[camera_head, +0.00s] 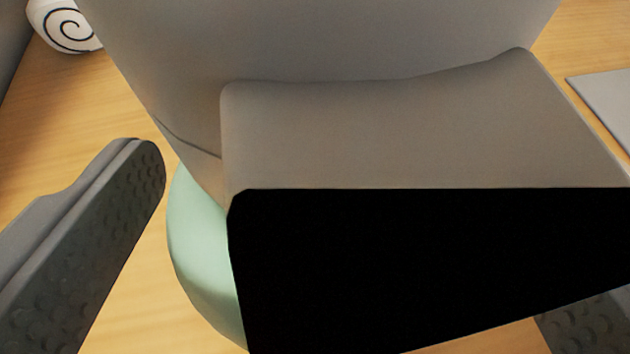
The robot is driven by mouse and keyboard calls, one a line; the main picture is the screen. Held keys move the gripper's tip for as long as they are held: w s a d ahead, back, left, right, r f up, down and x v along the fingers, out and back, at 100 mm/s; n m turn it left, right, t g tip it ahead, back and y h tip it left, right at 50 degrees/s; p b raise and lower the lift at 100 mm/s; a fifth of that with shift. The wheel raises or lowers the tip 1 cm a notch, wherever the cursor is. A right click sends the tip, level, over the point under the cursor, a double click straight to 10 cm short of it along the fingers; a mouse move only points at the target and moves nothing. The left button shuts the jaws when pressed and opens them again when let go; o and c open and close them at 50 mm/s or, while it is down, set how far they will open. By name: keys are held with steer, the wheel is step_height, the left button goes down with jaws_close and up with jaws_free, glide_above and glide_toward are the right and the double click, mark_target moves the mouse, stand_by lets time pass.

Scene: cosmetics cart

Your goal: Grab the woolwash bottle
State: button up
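My gripper (350,240) is open, with its two dark, dimpled fingers wide apart at the left and lower right. A large grey body (420,130) fills the middle between them, very close to the camera, with a black cut-off face below. A pale green rounded thing (200,260) shows behind its lower left side. A gap of wood surface shows between the left finger and the green thing. The right finger is mostly hidden behind the black face, so contact there cannot be told. No label shows, so I cannot tell which part is the woolwash bottle.
A light wooden surface (50,130) lies below. A white round object with a black spiral (66,26) stands at the top left. A flat grey panel (605,105) lies at the right edge. Some bare wood is free at the left.

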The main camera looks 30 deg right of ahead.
steer(key=shift+w+d+f, duration=0.15)
steer(key=shift+w, duration=0.2)
steer(key=c, duration=1.3)
